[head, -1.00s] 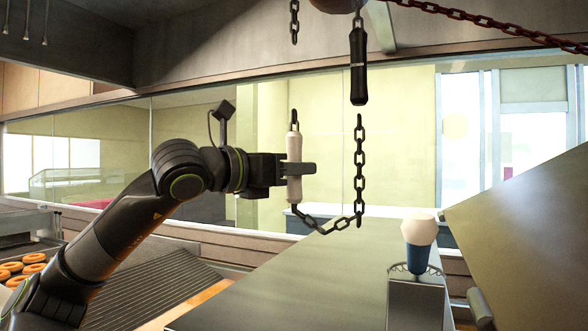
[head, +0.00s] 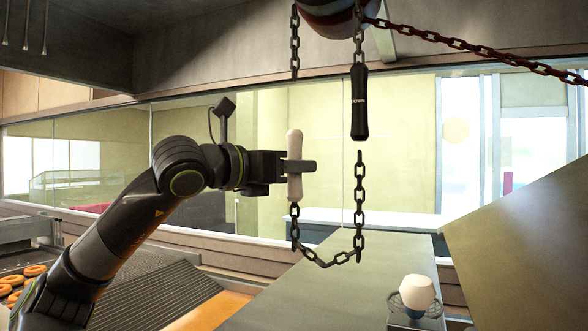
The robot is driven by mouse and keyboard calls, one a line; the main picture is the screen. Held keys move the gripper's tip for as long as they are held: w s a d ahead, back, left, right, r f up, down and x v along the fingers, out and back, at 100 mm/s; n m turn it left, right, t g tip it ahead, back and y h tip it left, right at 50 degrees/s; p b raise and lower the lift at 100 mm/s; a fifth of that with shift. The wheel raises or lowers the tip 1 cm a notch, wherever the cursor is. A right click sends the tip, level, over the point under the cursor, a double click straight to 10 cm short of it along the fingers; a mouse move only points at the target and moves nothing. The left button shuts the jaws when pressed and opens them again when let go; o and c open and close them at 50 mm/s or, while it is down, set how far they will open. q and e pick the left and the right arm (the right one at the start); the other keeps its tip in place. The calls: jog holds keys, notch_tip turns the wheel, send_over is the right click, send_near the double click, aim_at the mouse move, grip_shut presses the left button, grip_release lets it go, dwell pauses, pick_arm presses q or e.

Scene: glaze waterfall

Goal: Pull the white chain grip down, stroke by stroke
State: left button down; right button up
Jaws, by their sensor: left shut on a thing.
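The white chain grip (head: 295,140) is a pale, upright cylinder left of centre. My left gripper (head: 300,167) comes in from the left and is shut on the grip's middle. A dark chain (head: 360,192) hangs in a loop from the grip's lower end and rises on the right. A black grip (head: 360,105) hangs above that right-hand strand, with a visible gap below it. Another short chain (head: 294,42) hangs above the white grip, also with a gap. A rounded hoist body (head: 335,16) is cut off at the top edge. My right gripper is out of view.
A long grey surface (head: 330,285) lies below. A white-topped object (head: 417,292) sits in a holder at lower right, near a slanted panel (head: 525,220). Orange rings (head: 25,280) lie at lower left.

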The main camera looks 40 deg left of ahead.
pick_arm(q)
notch_tip(320, 180, up, 10)
jog(key=p, duration=0.8)
jog(key=shift+r, duration=0.2)
jog(key=shift+f, duration=0.2)
